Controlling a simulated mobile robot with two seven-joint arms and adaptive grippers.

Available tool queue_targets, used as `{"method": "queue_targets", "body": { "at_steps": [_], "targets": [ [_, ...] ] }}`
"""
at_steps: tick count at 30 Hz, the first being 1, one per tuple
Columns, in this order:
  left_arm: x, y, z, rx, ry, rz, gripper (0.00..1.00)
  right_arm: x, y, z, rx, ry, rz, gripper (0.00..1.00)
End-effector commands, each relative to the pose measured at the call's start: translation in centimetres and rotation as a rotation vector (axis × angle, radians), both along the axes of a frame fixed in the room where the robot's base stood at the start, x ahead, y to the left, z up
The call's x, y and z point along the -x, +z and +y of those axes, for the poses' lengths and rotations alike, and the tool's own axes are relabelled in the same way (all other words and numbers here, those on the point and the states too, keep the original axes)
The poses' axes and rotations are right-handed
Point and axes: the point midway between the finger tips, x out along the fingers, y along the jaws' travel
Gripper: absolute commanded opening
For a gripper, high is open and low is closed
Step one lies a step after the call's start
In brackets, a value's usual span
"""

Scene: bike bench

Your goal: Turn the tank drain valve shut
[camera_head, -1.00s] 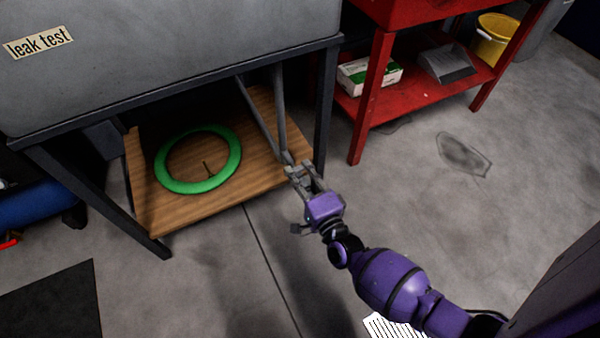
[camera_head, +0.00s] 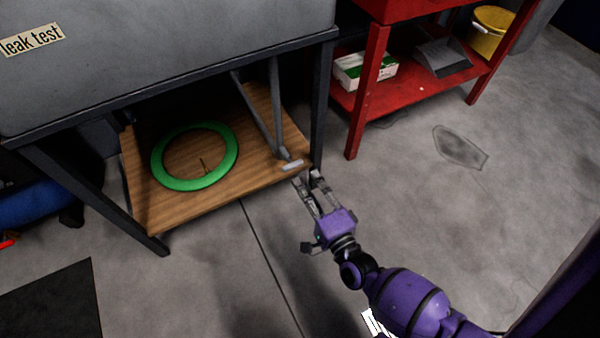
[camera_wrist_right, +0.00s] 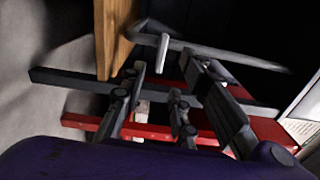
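The tank (camera_head: 160,60) is a grey box on a dark frame, with a "leak test" label. A grey drain pipe (camera_head: 258,118) comes down under its right end. At the pipe's lower end is a small light grey valve lever (camera_head: 292,165), lying roughly crosswise to the pipe near the shelf's right corner. The lever also shows in the right wrist view (camera_wrist_right: 163,53), beyond the fingers. My right gripper (camera_head: 307,178) is open and empty, just below and right of the lever, apparently apart from it. My left gripper is not in view.
A wooden shelf (camera_head: 170,217) under the tank bears a green ring (camera_head: 222,170). The dark frame leg (camera_head: 320,105) stands close behind my right gripper. A red shelf unit (camera_head: 356,140) with a white-green box (camera_head: 350,75) is to the right. Floor in front is clear.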

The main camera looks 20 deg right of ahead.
Motion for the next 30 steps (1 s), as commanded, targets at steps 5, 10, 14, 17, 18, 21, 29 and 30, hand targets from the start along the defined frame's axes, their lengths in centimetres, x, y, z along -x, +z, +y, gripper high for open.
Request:
{"method": "queue_targets", "body": {
  "at_steps": [5, 10, 14, 17, 18, 21, 29, 30],
  "targets": [
    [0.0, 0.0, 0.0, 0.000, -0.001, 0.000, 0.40, 3.4, 0.0, -0.1, 0.000, 0.000, 0.001, 0.28],
    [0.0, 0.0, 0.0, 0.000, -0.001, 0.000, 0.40, 5.1, 0.0, -0.1, 0.000, 0.000, 0.000, 0.28],
    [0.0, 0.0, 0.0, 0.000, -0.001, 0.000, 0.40, 5.4, 0.0, -0.2, 0.000, 0.000, -0.001, 0.28],
    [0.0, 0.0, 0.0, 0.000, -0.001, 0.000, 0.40, 5.4, 0.0, -0.2, 0.000, 0.000, -0.001, 0.28],
    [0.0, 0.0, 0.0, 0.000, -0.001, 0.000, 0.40, 5.4, 0.0, -0.2, 0.000, 0.000, -0.001, 0.28],
    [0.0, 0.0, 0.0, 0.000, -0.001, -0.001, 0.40, 5.4, 0.0, -0.2, 0.000, 0.000, -0.001, 0.28],
    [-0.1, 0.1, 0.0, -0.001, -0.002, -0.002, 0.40, 5.4, 0.0, -0.2, 0.000, 0.000, 0.000, 0.28],
    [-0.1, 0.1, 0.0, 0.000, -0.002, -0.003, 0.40, 5.4, 0.0, -0.2, 0.000, 0.000, 0.000, 0.28]
  ]
}}
